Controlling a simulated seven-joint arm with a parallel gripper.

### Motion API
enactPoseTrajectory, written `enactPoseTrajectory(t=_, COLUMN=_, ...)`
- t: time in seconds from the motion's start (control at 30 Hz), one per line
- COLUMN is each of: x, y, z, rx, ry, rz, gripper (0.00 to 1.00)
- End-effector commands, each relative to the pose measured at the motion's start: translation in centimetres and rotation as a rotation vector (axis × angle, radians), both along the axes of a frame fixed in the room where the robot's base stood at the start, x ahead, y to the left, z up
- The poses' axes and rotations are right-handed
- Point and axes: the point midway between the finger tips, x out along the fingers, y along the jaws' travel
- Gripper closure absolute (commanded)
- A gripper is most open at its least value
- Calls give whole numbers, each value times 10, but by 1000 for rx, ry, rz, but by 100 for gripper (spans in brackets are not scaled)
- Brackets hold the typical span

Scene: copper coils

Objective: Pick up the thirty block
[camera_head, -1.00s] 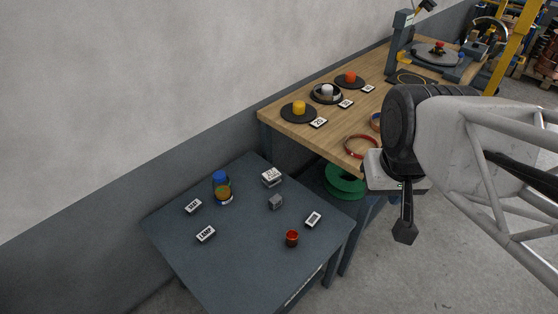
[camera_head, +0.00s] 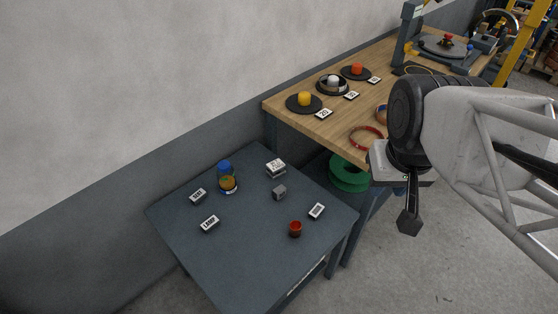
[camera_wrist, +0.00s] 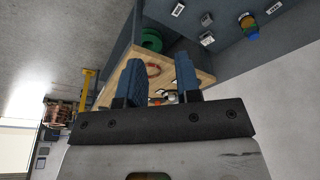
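Small white labelled blocks lie on the dark grey table; their print is too small to read surely, so I cannot tell which is the thirty block. One block (camera_head: 198,196) lies at left, one (camera_head: 209,223) at front left, one (camera_head: 316,211) at right, and a thicker, perhaps stacked one (camera_head: 276,168) at the back. White number tags (camera_head: 324,114) also lie on the wooden bench, the nearest seeming to read 20. My gripper (camera_head: 409,222) is at the right, away from the table. In the wrist view my gripper (camera_wrist: 159,60) has its blue fingers apart with nothing held.
The dark table (camera_head: 240,250) also bears a blue-topped jar (camera_head: 227,178), a grey cube (camera_head: 279,192) and a red cup (camera_head: 295,229). The wooden bench (camera_head: 345,130) behind holds black discs and a red ring (camera_head: 367,138). A green spool (camera_head: 348,174) sits below it. A wall stands behind.

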Motion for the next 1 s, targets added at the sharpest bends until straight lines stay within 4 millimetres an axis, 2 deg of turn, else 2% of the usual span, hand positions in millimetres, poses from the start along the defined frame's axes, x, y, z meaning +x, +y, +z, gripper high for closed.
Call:
enactPoseTrajectory(t=0.07, x=0, y=0, z=0, rx=0, ry=0, rz=0, gripper=66)
enactPoseTrajectory(t=0.3, x=0, y=0, z=0, rx=0, ry=0, rz=0, gripper=29)
enactPoseTrajectory(t=0.4, x=0, y=0, z=0, rx=0, ry=0, rz=0, gripper=17)
enactPoseTrajectory(t=0.77, x=3, y=2, z=-1, rx=15, ry=7, rz=-7, gripper=17)
enactPoseTrajectory(t=1.0, x=26, y=23, z=-14, rx=140, ry=60, rz=-70, gripper=17)
